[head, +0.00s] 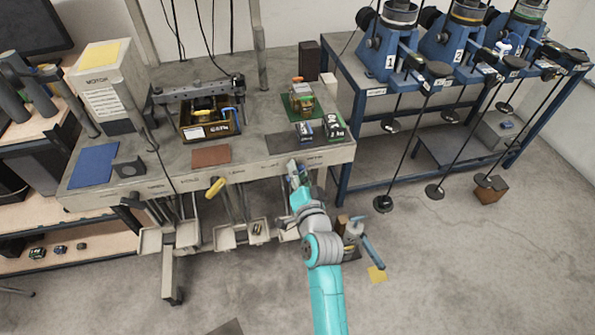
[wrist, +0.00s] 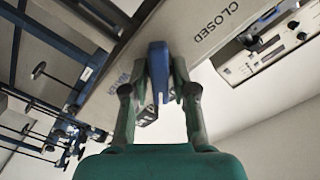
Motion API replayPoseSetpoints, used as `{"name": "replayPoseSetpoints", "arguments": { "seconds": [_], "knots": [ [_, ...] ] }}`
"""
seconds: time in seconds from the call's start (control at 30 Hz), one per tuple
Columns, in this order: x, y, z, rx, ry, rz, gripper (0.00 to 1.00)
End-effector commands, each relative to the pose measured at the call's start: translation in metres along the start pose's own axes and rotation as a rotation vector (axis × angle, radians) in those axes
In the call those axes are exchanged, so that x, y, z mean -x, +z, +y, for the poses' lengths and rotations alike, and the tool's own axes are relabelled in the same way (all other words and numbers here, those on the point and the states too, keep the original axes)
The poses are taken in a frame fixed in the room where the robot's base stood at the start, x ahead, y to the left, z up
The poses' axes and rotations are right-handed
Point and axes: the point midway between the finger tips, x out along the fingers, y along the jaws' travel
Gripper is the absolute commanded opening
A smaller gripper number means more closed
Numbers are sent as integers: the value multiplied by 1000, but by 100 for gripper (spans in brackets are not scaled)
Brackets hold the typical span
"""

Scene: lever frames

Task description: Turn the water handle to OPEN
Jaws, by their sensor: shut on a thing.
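The blue water handle (wrist: 158,55) stands between the fingers of my gripper (wrist: 160,85) in the wrist view. The fingers are closed against its sides. The pale panel (wrist: 120,75) beside it carries a partly covered label that seems to read WATER, and the word CLOSED to the right of the handle. No OPEN label can be made out. In the head view my gripper (head: 298,178) is at the front edge of the workbench (head: 262,168), and it hides most of the handle there.
A yellow handle (head: 215,187) sticks out of the bench front to the left of my gripper. On the bench are a bin of tools (head: 209,120), a brown mat (head: 211,155) and small boxes (head: 333,127). A blue rack (head: 372,105) stands at right. The floor in front is mostly clear.

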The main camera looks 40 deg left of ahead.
Motion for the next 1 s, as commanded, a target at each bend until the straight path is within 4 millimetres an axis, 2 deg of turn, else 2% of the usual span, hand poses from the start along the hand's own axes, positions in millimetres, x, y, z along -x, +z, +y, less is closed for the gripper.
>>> {"name": "replayPoseSetpoints", "arguments": {
  "seconds": [0.23, 0.27, 0.3, 0.33, 0.73, 0.87, 1.0],
  "knots": [
    [0, 0, 1, 0, 2, -1, 0],
    [0, 0, 1, 0, 2, -1, 29],
    [0, 0, 1, 0, 2, -1, 39],
    [0, 0, 1, 0, 2, -1, 42],
    [6, 0, 0, 1, 0, 0, 42],
    [22, 1, 1, 1, 1, -1, 42],
    [48, 1, 1, 0, 2, -1, 42]
  ]
}}
